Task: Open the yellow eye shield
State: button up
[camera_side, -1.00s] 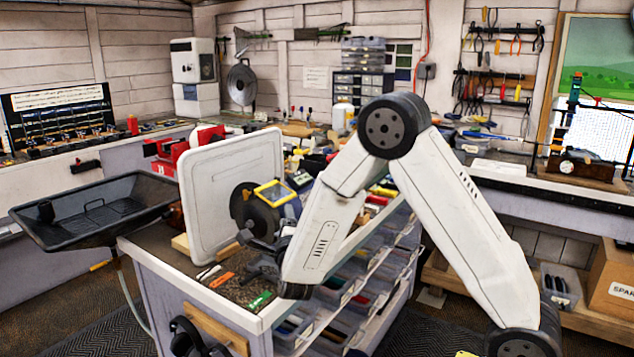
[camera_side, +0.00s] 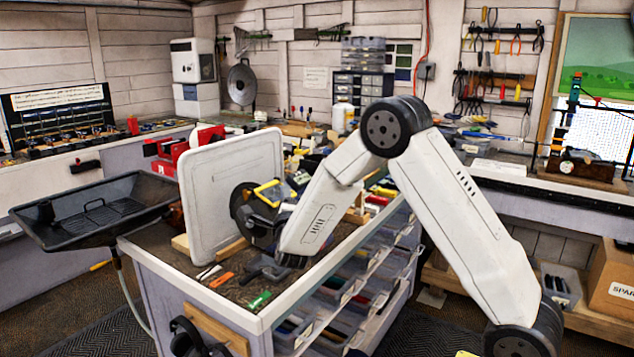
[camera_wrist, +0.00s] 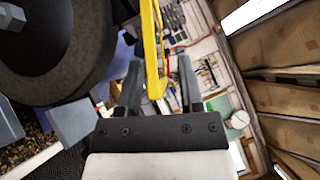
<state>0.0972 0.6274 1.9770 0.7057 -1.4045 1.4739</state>
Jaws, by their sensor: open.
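The yellow eye shield (camera_side: 267,192) is on the bench grinder, beside its dark wheel (camera_side: 243,204). In the side view its frame looks narrow and tilted, partly hidden by dark parts. In the wrist view the shield (camera_wrist: 152,45) is a thin yellow edge-on strip. My gripper (camera_wrist: 160,62) is open, one finger on each side of that strip. Gaps show between the strip and both fingers. In the side view my forearm covers part of the grinder, and the fingers are hard to make out.
A large white panel (camera_side: 208,190) stands left of the grinder. Small tools and a green item (camera_side: 259,300) lie on the bench's front corner. In the wrist view the grinder wheel (camera_wrist: 60,50) is close at left, with a grey block (camera_wrist: 72,122) below it.

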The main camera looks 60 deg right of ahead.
grip_shut()
dwell(1.4)
